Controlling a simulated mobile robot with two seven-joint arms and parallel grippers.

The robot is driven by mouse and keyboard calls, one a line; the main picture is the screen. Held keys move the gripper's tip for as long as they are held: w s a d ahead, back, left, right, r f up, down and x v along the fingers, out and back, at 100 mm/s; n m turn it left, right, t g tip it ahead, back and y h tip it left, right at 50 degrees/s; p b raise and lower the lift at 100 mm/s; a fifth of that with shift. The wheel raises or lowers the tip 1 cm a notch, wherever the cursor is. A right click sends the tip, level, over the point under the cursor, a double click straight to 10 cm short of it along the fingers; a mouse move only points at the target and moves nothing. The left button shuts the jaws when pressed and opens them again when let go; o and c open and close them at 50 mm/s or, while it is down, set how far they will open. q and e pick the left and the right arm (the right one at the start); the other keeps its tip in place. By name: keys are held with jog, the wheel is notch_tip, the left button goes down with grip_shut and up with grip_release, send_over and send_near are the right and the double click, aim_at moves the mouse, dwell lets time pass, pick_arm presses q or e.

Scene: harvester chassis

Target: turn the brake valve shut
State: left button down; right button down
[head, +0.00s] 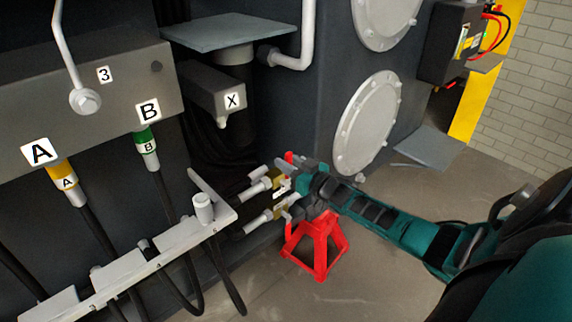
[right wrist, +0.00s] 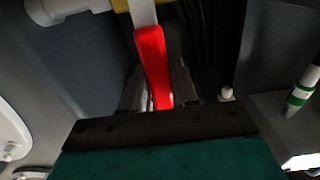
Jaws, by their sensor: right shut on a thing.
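The brake valve (head: 277,179) has a brassy body on pale pipe ends and sits low at the chassis side, in the middle of the head view. Its red handle (right wrist: 152,62) runs between the fingers in the right wrist view, below a pale stem and a yellowish part of the valve. My right gripper (head: 291,186) is at the valve, shut on the red handle; its fingers (right wrist: 157,88) flank the lever. In the head view the gripper hides most of the handle. My left gripper is not in view.
A red jack stand (head: 317,247) is on the floor just below my right gripper. A grey bracket rail (head: 172,245) with hoses lies to the left. Hose connectors marked A (head: 70,183) and B (head: 147,149) hang from a grey block (head: 90,95). Open floor lies right of the stand.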

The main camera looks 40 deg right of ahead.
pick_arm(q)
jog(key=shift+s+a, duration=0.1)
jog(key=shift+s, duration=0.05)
pick_arm(e)
jog(key=shift+d, duration=0.15)
jog(key=c, duration=0.9)
grip_release()
jog(key=shift+c, duration=0.2)
jog(key=shift+s, duration=0.1)
jog(key=shift+s, duration=0.25)
pick_arm(q)
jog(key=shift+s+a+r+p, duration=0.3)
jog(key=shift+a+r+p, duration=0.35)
jog(key=shift+p, duration=1)
pick_arm(e)
jog(key=s+d, duration=0.1)
jog(key=s, duration=1.1)
jog(key=shift+s+a, duration=0.1)
